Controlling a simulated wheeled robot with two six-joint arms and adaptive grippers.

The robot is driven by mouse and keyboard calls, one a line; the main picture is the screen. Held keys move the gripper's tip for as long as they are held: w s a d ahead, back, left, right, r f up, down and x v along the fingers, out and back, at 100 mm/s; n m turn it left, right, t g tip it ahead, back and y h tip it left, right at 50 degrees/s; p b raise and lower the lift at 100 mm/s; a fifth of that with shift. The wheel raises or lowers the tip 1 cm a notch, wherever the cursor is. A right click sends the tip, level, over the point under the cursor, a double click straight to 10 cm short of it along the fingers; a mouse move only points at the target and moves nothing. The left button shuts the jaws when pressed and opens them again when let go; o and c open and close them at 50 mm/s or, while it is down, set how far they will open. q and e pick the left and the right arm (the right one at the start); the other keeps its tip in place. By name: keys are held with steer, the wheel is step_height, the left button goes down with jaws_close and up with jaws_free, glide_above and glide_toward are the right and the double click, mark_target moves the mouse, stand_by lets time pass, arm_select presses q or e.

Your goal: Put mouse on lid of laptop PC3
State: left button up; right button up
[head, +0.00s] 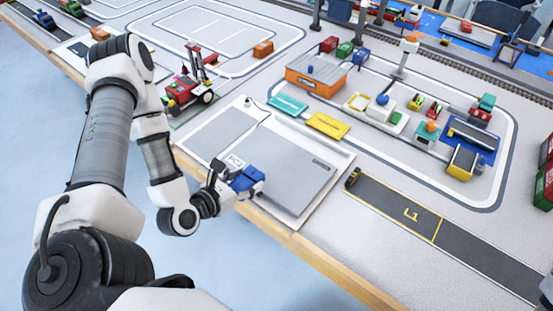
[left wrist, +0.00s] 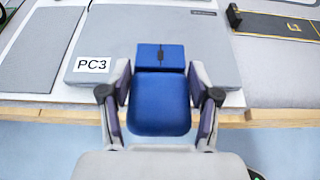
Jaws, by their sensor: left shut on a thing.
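A blue mouse (head: 246,179) is held in my left gripper (head: 232,187), which is shut on its sides. The mouse also shows in the left wrist view (left wrist: 160,108), between the fingers (left wrist: 160,98). Laptop PC3 (head: 290,176) is closed, with a flat grey lid. In the left wrist view the lid (left wrist: 135,35) lies beyond and partly under the mouse's far end, with the white PC3 label to the left. The mouse is at the lid's front edge; its near part shows against the table edge and floor. I cannot tell whether it touches the lid. My right gripper is not in view.
A grey pad (head: 222,132) lies left of the laptop on the same white board. A red toy vehicle (head: 188,90) stands behind it. Teal (head: 287,105) and yellow (head: 327,125) plates lie behind the laptop. A dark marked lane (head: 400,209) runs to the right. Most of the lid is clear.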

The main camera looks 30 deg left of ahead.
arm_select(q)
steer(key=b, duration=0.8)
glide_toward(270, 159)
steer(key=d+r, duration=0.1)
steer(key=w+d+r, duration=0.1)
steer(key=shift+w+d+r, duration=0.15)
steer(key=shift+w+r, duration=0.15)
steer(key=shift+w, duration=0.05)
steer(key=shift+w+a+r+p, duration=0.2)
steer(key=shift+w+p, duration=0.1)
steer(key=shift+w, duration=0.25)
steer(key=shift+w+a+r+p, duration=0.15)
steer(key=shift+w+r+p, duration=0.1)
steer(key=shift+w, duration=0.3)
steer(key=w, duration=0.3)
steer(key=w+a+f, duration=0.1)
steer(key=w, duration=0.1)
steer(key=shift+w, duration=0.3)
steer(key=f, duration=0.3)
steer(key=shift+s+p, duration=0.2)
steer(key=shift+p, duration=0.1)
steer(key=shift+w+f, duration=0.15)
steer(key=shift+f, duration=0.05)
steer(key=shift+f+b, duration=0.15)
steer(key=shift+b, duration=0.2)
steer(key=o, duration=1.2)
